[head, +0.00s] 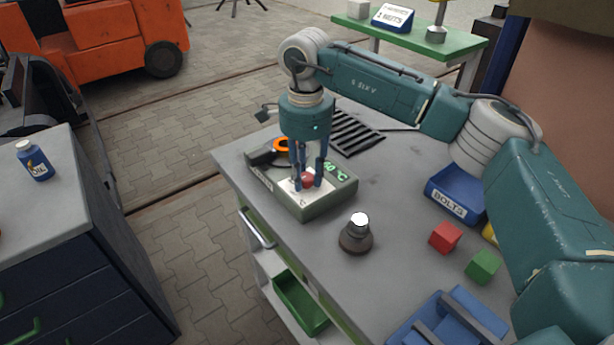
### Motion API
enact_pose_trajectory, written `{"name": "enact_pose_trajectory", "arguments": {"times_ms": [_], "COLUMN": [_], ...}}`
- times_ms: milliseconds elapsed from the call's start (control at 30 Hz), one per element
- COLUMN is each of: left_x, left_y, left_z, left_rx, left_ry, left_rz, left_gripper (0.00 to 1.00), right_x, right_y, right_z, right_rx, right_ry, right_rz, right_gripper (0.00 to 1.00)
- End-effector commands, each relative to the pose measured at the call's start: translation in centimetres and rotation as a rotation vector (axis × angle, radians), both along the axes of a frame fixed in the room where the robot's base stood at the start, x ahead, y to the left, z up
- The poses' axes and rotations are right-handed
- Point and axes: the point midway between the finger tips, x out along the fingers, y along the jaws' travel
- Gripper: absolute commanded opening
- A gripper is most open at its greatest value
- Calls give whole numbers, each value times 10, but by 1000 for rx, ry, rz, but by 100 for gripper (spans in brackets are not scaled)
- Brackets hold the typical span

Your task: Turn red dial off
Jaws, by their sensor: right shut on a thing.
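The red dial (308,180) sits on the white top panel of a grey-green control box on the workbench. My right gripper (308,183) points straight down from above and is shut on the red dial, with its fingers around it. The fingers hide part of the dial, so its pointer position cannot be read. The box's green display (334,168) shows a temperature in °C, partly hidden by a finger. My left gripper is not in view.
On the workbench (300,235) are a dark round-based object (356,234), a red cube (445,237), a green cube (482,267) and a blue BOLTS bin (455,193). A black grille (355,133) lies farther back.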

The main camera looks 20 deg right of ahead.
Motion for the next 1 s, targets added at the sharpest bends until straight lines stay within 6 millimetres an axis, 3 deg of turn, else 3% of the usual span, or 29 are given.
{"name": "enact_pose_trajectory", "arguments": {"times_ms": [300, 833, 867, 933, 1000], "left_x": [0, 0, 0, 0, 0], "left_y": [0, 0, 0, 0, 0], "left_z": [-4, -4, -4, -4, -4], "left_rx": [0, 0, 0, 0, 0], "left_ry": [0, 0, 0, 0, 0], "left_rz": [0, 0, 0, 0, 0], "left_gripper": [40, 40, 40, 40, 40], "right_x": [3, 2, 2, 2, 1], "right_y": [4, 5, 5, 4, 4], "right_z": [6, 5, 5, 5, 4], "right_rx": [10, 10, 10, 10, 8], "right_ry": [-15, -13, -13, -12, -10], "right_rz": [118, 142, 142, 141, 140], "right_gripper": [1, 1, 31, 45, 46]}}
